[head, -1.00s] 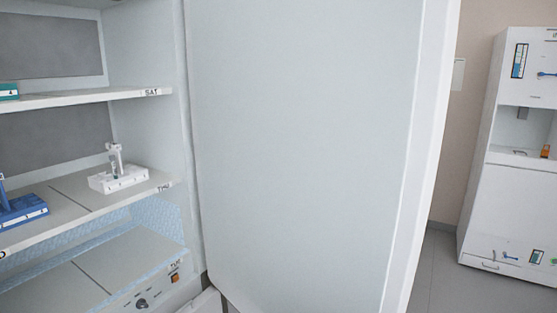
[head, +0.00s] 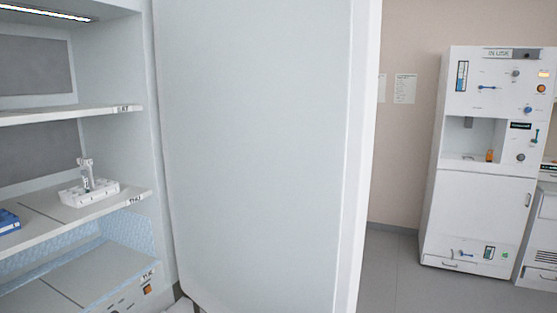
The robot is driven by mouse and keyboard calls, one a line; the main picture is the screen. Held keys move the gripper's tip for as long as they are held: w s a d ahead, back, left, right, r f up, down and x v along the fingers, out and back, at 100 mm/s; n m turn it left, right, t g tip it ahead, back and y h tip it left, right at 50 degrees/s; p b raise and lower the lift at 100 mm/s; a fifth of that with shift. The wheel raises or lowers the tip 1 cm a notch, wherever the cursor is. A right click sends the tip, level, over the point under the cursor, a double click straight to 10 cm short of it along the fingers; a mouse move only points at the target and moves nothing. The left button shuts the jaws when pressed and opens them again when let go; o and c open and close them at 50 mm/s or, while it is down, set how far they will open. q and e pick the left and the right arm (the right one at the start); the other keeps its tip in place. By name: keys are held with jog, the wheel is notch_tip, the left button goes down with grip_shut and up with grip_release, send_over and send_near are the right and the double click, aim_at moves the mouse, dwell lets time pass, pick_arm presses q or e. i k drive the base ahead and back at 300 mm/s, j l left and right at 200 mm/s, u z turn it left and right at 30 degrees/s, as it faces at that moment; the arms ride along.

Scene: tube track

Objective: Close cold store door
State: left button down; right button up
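The cold store door (head: 260,150) stands wide open and fills the middle of the head view. Its hinge side meets the cabinet at the left, and its free edge (head: 359,150) is toward the right. The cold store (head: 120,65) is open at the left, with its shelves showing. No handle shows on the side of the door facing me. Neither of my grippers is in view.
A white tube rack (head: 88,194) stands on the middle shelf, with part of a blue rack (head: 8,222) left of it. A white machine (head: 478,205) marked IN USE stands at the right wall. Grey floor (head: 395,270) is clear between door and machine.

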aim_at(267, 108)
jog(key=z, duration=1.6)
jog(key=i+l, duration=0.2)
jog(key=i, duration=0.25)
jog(key=i+l+z, duration=0.1)
jog(key=i, duration=0.4)
jog(key=i+u, duration=0.1)
jog(key=i, duration=0.4)
jog(key=i+l, duration=0.15)
jog(key=i, duration=0.4)
jog(key=i+u, duration=0.15)
jog(key=i, duration=0.35)
jog(key=i+l+u, duration=0.1)
jog(key=u, duration=3.45)
jog(key=k+j, duration=0.35)
